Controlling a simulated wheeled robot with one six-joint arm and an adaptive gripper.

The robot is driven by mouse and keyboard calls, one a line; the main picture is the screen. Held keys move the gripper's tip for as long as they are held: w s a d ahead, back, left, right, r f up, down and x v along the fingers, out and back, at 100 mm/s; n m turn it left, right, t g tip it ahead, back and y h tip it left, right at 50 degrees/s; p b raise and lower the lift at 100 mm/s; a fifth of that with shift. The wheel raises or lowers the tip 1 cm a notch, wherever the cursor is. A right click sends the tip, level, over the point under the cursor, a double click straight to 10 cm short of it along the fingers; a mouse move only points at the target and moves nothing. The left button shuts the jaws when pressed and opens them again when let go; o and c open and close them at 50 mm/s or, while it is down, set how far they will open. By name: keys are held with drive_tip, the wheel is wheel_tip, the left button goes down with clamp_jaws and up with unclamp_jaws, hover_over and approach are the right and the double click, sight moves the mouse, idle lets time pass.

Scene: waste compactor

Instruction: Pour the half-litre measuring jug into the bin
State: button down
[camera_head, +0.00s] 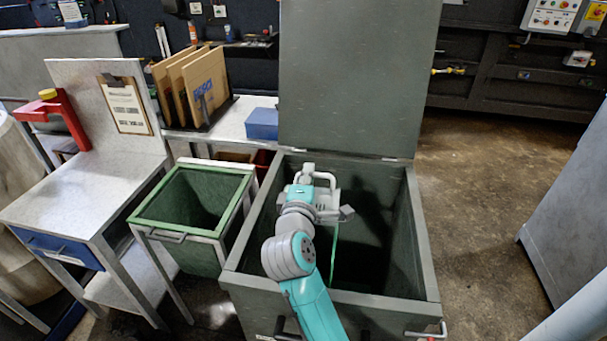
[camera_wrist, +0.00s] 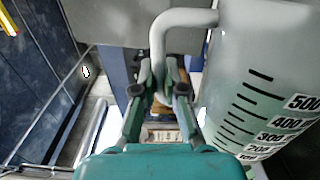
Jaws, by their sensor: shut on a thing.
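The half-litre measuring jug (camera_wrist: 238,62) fills the right of the wrist view, translucent grey-green with black marks up to 500. My gripper (camera_wrist: 164,92) is shut on its pale handle (camera_wrist: 186,18). In the head view my gripper (camera_head: 310,178) is above the opening of the large grey-green bin (camera_head: 418,235), whose lid (camera_head: 347,75) stands open. The jug is hard to tell from my gripper there. A thin green vertical streak (camera_head: 334,255) shows below it inside the bin; I cannot tell if it is liquid. The jug's contents and tilt are unclear.
A smaller green open bin (camera_head: 150,222) stands to the left. Left of it is a workbench (camera_head: 70,195) with a clipboard (camera_head: 124,104) and red holder (camera_head: 60,115). A blue box (camera_head: 262,123) lies behind. Floor to the right is free up to a grey cabinet (camera_head: 570,215).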

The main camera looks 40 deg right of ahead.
drive_tip(key=shift+s+d+r+m, duration=0.3)
drive_tip(key=shift+s+d+m, duration=0.15)
drive_tip(key=shift+m, duration=0.35)
drive_tip(key=shift+s+d+r+m, duration=0.3)
drive_tip(key=shift+s+m, duration=0.2)
drive_tip(key=shift+m, duration=0.3)
drive_tip(key=shift+d, duration=0.1)
idle(1.6)
